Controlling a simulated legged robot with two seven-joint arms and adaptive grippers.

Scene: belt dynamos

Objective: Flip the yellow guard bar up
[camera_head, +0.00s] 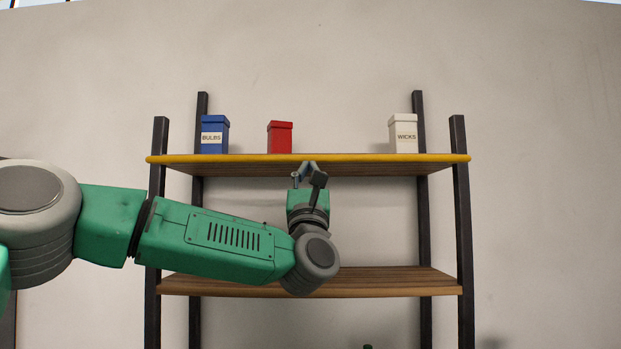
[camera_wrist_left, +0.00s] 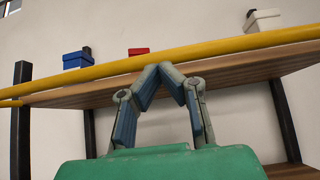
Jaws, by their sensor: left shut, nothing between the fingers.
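The yellow guard bar (camera_head: 370,158) lies along the front edge of the upper shelf, level with the board. It also crosses the left wrist view (camera_wrist_left: 220,50) at a slant. My left gripper (camera_head: 310,168) is upright in front of the upper shelf, with its fingertips just at or below the bar. In the left wrist view the fingers (camera_wrist_left: 162,68) meet at the tips with nothing between them. The tips overlap the bar's lower side in that view. I cannot tell whether they touch it. My right gripper is not in view.
On the upper shelf stand a blue box (camera_head: 214,128) labelled BULBS, a red box (camera_head: 280,138) and a white box (camera_head: 404,136) labelled WICKS. The lower shelf (camera_head: 400,282) looks bare. Dark posts (camera_head: 463,230) frame the rack. A wall stands behind.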

